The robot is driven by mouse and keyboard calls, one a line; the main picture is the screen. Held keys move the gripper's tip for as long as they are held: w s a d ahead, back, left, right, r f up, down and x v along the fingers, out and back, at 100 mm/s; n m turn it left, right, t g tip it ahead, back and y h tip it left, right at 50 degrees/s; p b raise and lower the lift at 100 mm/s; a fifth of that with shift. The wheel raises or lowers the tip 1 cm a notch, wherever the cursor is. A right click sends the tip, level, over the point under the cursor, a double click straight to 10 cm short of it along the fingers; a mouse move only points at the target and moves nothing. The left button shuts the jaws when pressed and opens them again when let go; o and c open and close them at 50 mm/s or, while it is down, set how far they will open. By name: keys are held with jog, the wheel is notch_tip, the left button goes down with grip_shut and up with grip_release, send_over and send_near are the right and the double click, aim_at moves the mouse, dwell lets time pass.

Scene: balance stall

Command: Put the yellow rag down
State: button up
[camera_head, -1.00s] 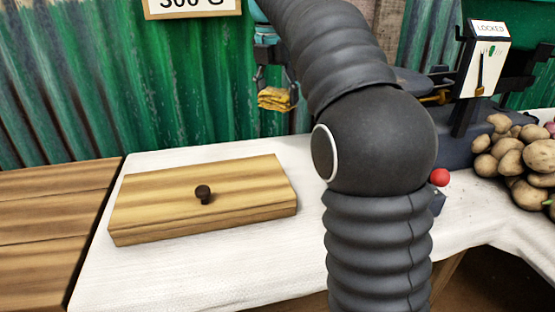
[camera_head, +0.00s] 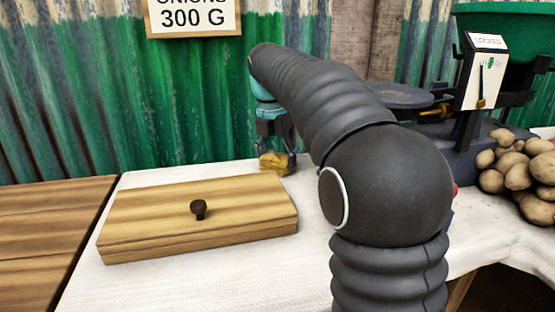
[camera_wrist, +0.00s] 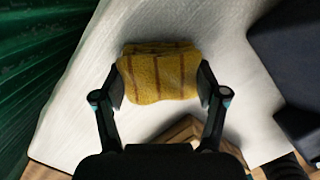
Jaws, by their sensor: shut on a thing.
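The yellow rag (camera_head: 274,161) is a folded cloth with brown stripes. In the wrist view the rag (camera_wrist: 160,76) sits between the two fingers of my gripper (camera_wrist: 162,84), which press on its left and right sides. In the head view my gripper (camera_head: 277,152) points down behind the wooden box, with the rag low at the white tabletop (camera_head: 190,283). I cannot tell for sure whether the rag touches the cloth.
A wooden box with a dark knob (camera_head: 198,209) lies on the white cloth in front of the rag. A balance with a "LOCKED" card (camera_head: 484,72) and a heap of potatoes (camera_head: 519,163) stand at the right. A corrugated green wall (camera_head: 120,110) is behind. Clear cloth surrounds the rag in the wrist view.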

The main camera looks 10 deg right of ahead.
aim_at(273, 158)
jog(key=o, duration=1)
jog(key=r+p, duration=0.1)
jog(key=r, duration=0.3)
jog(key=s+a+r+p, duration=0.1)
jog(key=r, duration=0.3)
jog(key=r+p, duration=0.2)
jog(key=r, duration=0.2)
jog(key=shift+s+a, duration=0.15)
